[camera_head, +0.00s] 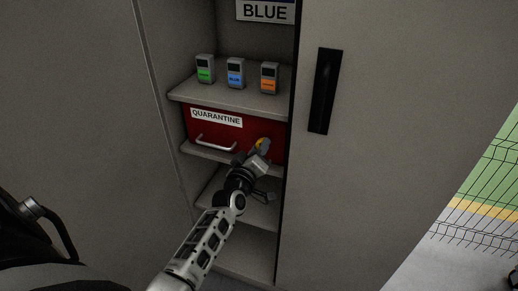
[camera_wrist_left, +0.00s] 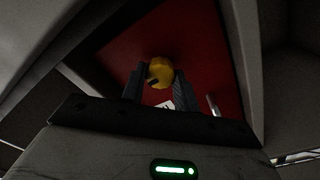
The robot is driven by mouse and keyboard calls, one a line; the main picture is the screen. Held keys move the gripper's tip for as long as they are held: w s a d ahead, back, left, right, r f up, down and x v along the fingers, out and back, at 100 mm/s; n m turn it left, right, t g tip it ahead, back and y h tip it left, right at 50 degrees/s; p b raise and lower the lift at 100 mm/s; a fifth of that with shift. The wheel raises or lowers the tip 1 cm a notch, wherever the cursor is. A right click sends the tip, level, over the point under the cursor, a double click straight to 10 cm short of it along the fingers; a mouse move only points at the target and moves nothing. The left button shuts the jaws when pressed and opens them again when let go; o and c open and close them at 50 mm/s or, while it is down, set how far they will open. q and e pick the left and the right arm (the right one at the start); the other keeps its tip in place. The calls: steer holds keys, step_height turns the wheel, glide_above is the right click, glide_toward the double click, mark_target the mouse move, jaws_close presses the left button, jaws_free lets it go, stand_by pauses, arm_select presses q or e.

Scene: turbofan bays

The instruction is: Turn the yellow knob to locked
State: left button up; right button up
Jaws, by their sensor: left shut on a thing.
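The yellow knob (camera_head: 262,143) sits on the right part of the red drawer front (camera_head: 232,133) labelled QUARANTINE. My left gripper (camera_head: 260,150) reaches in from below and covers part of the knob. In the left wrist view the knob (camera_wrist_left: 160,73) lies between the two dark fingers of my left gripper (camera_wrist_left: 160,88), which are shut on it. A dark mark shows on the knob's lower left. A small white label (camera_wrist_left: 166,104) shows just below it, partly hidden. I cannot read the knob's locked mark. My right gripper is not in view.
A metal handle (camera_head: 215,143) is on the drawer's left part. The shelf above (camera_head: 230,96) holds devices with green (camera_head: 205,70), blue (camera_head: 236,74) and orange (camera_head: 269,78) labels. A cabinet door with a black handle (camera_head: 325,91) stands close on the right.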

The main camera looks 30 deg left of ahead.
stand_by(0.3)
arm_select(q)
steer(key=o, duration=1)
steer(key=shift+c, duration=0.2)
steer(key=v, duration=1.6)
steer(key=shift+b, duration=0.45)
steer(key=shift+d+r, duration=0.1)
steer(key=shift+d, duration=0.05)
